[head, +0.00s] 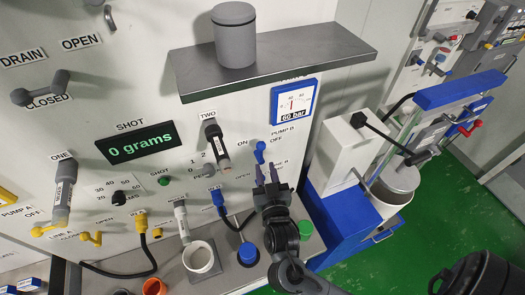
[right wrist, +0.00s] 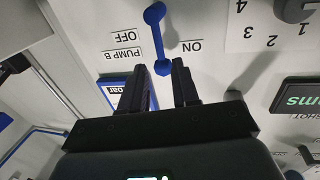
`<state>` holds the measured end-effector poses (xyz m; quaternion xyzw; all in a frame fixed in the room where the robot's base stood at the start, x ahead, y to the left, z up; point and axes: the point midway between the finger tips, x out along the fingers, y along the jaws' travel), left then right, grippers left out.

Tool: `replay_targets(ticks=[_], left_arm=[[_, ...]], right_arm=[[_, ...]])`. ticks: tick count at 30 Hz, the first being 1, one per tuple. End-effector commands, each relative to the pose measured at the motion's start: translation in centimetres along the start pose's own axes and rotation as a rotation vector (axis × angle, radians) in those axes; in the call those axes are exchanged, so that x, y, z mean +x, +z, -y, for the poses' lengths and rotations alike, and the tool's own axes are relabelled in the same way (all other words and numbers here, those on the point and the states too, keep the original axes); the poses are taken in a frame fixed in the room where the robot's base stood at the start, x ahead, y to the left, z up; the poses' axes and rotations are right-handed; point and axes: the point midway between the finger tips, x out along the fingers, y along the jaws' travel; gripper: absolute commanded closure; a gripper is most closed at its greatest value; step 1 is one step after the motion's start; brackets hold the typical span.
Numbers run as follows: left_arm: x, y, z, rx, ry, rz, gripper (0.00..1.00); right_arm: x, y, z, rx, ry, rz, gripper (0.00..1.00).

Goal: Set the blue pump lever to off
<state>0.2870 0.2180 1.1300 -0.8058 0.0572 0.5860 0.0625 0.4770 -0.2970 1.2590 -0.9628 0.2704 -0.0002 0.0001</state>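The blue pump lever (head: 260,151) is on the white panel beside the PUMP B label, with ON to its left and OFF to its right. In the right wrist view, which is upside down, the lever (right wrist: 157,38) stands nearly upright between the OFF and ON labels, its lower end slightly toward ON. My right gripper (head: 267,174) is just below the lever in the head view. Its two fingers are apart and empty, with the lever's near end in line with the gap (right wrist: 161,76). Whether they touch it is unclear.
A metal shelf (head: 290,58) with a grey canister (head: 234,38) juts out above. A pressure gauge (head: 295,102) is above right of the lever. A grey-handled lever (head: 216,145) is to its left. A blue hose connector (head: 219,200) is lower left. A white machine (head: 345,150) stands right.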

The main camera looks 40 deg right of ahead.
Motion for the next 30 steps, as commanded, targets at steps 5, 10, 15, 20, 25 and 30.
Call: replay_targets(ticks=[5, 10, 15, 20, 25, 30], left_arm=[[-0.9, -0.3, 0.0, 0.0, 0.0, 0.0, 0.68], [-1.3, -0.4, 0.1, 0.0, 0.0, 0.0, 0.68], [-1.6, -0.5, 0.1, 0.0, 0.0, 0.0, 0.68], [-1.6, -0.5, 0.1, 0.0, 0.0, 0.0, 0.68], [-1.6, -0.5, 0.1, 0.0, 0.0, 0.0, 0.68], [-1.6, -0.5, 0.1, 0.0, 0.0, 0.0, 0.68]], right_arm=[[3.1, -0.3, 0.0, -0.003, 0.0, -0.002, 0.7], [5.5, -0.2, 0.0, -0.002, -0.001, -0.001, 0.7], [7.0, -0.1, 0.0, -0.001, -0.002, -0.001, 0.7], [7.6, 0.0, 0.0, 0.0, -0.003, 0.0, 0.7], [7.7, 0.0, 0.0, 0.0, -0.003, 0.0, 0.7], [7.7, 0.0, 0.0, 0.0, -0.002, 0.001, 0.8]])
